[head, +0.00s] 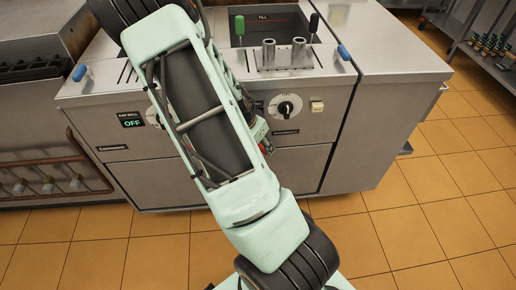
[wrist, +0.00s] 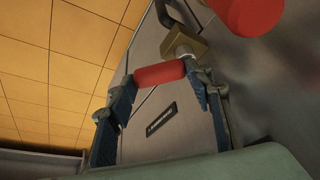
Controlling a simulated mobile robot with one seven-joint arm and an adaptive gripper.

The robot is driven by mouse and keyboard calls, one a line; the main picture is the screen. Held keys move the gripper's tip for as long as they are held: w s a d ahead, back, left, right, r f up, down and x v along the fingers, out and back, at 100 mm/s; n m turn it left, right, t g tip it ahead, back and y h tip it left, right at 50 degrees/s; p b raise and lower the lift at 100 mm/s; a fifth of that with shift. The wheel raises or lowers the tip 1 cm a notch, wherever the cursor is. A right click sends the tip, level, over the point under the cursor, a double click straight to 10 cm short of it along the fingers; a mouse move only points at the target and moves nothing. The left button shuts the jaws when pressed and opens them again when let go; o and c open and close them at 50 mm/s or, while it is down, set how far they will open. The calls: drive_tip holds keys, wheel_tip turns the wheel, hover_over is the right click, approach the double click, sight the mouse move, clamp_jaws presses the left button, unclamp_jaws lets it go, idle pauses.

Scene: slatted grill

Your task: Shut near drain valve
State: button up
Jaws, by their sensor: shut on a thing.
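In the wrist view a red valve handle (wrist: 160,74) lies crosswise between the two blue-padded fingers of my gripper (wrist: 162,82), which is shut on it. A brass valve body (wrist: 186,46) sits just beyond the handle, against the grey metal front. In the head view my arm covers most of the valve area. A small red and dark part (head: 265,146) shows at the arm's right edge, too small to tell apart. Which drain valve this is cannot be told from the head view.
A larger red object (wrist: 247,12) is close at the wrist view's top right. The steel unit (head: 310,135) has a black dial (head: 286,107) and blue handles (head: 344,52) on top. Several valves (head: 48,187) line a copper pipe at left.

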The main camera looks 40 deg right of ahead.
drive_tip(key=n+b, duration=0.1)
drive_tip(key=b, duration=0.1)
drive_tip(key=d+n+t+b, duration=0.1)
drive_tip(key=n+b, duration=0.1)
drive_tip(key=n+t+y+b, duration=0.1)
drive_tip(key=n+b, duration=0.1)
drive_tip(key=shift+w+d+f, duration=0.2)
drive_tip(key=shift+d+f, duration=0.05)
drive_tip(key=shift+d, duration=0.15)
drive_tip(key=shift+c, duration=0.2)
drive_tip(key=n+b, duration=0.2)
drive_tip(key=n+y+b, duration=0.1)
drive_tip(key=shift+w+d+r+n+t, duration=0.1)
drive_tip(key=shift+w+d+n+t, duration=0.2)
drive_tip(key=shift+w+n+b, duration=0.1)
drive_tip(key=shift+n+b, duration=0.3)
drive_tip(key=shift+b, duration=0.05)
drive_tip(key=o, duration=1.2)
drive_tip(key=shift+r, duration=0.1)
drive_tip(key=shift+c, duration=0.2)
drive_tip(key=shift+r, duration=0.1)
